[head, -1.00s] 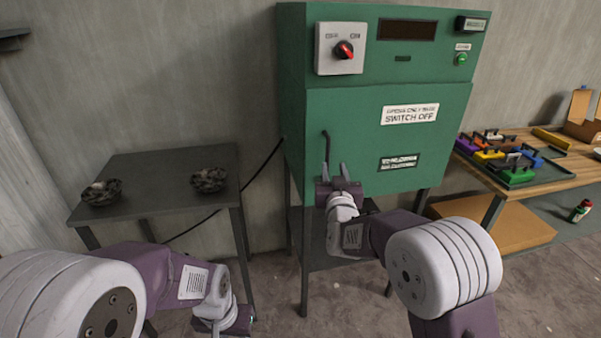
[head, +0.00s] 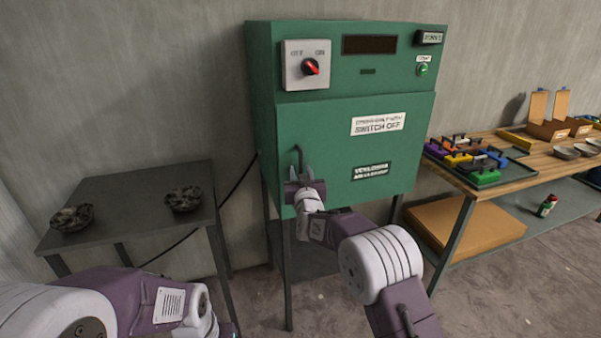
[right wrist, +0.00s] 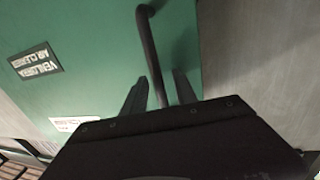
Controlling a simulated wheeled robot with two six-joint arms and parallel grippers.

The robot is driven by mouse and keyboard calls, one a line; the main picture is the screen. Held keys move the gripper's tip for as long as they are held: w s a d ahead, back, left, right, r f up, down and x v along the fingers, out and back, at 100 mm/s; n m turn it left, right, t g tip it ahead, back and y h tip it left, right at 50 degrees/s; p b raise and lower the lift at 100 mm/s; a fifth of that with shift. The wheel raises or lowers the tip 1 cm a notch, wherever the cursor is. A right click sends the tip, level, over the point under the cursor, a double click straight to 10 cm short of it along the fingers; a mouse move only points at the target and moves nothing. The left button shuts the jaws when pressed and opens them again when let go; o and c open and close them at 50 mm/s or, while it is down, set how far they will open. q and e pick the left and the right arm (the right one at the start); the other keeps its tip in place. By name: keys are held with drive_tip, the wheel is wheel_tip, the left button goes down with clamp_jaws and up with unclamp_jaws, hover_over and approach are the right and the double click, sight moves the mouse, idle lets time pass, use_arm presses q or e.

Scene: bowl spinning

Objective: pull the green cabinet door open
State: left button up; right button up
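The green cabinet door (head: 335,135) carries the SWITCH OFF label and looks closed in the head view. Its dark bar handle (head: 298,153) is near the door's lower left. My right gripper (head: 302,174) is at the handle's lower part. In the right wrist view the handle (right wrist: 152,50) runs down between the two spread fingers of my right gripper (right wrist: 160,92), with a gap visible beside it; no firm grip shows. My left gripper (head: 228,328) is low at the bottom edge of the head view, with its fingers cut off.
A red knob (head: 311,67) is above the door. Floor shows in front.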

clamp_jaws()
idle(1.4)
